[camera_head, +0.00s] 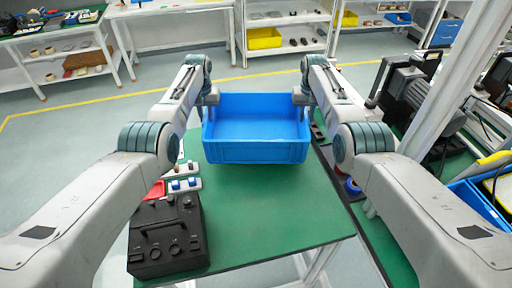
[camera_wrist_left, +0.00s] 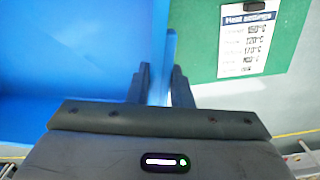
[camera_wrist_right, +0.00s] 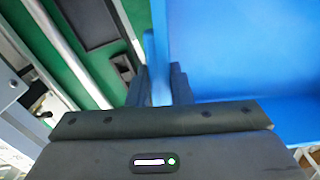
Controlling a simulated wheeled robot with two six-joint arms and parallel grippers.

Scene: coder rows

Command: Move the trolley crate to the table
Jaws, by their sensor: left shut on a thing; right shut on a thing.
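The blue crate (camera_head: 256,151) is over the far part of the green table (camera_head: 270,200) in the head view, and its inside looks empty. My left gripper (camera_head: 211,97) is shut on the crate's left wall; in the left wrist view the wall (camera_wrist_left: 170,60) runs between its fingers (camera_wrist_left: 158,85). My right gripper (camera_head: 300,97) is shut on the right wall, which also shows between the fingers (camera_wrist_right: 160,85) in the right wrist view. The crate looks level. I cannot tell whether its base touches the table.
A black device (camera_head: 168,236) stands at the table's near left, with a red item (camera_head: 155,190) and small blue and white parts (camera_head: 185,184) behind it. The table's near middle is clear. A metal post (camera_head: 455,95) and black machine (camera_head: 405,95) stand at the right. Shelves line the back.

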